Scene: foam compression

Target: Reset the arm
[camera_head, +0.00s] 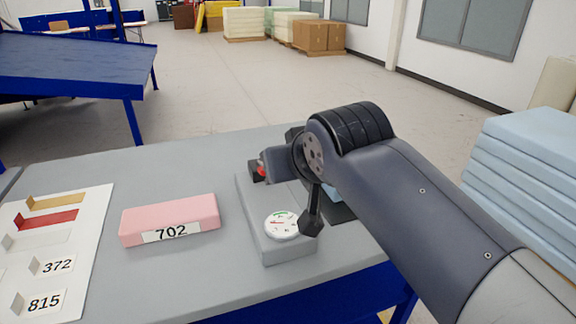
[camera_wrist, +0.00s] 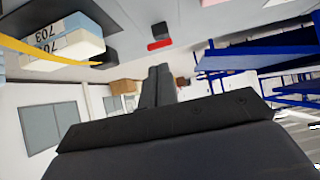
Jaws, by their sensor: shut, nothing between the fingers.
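My gripper (camera_wrist: 158,84) shows in the wrist view, its two dark fingers together with nothing between them. In the head view my arm reaches in from the lower right, its wrist above the grey device with a round dial gauge (camera_head: 281,224). The fingertips cannot be made out clearly there, and my wrist hides part of the device. The wrist view is upside down and looks across the room, with the fingers clear of any object.
A pink foam block (camera_head: 170,220) marked 702 lies on the grey table (camera_head: 85,160). Left of it is a white board (camera_head: 80,245) with coloured strips and numbers. Labelled foam blocks (camera_wrist: 70,45) show in the wrist view. Blue foam sheets (camera_head: 525,180) are stacked at right.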

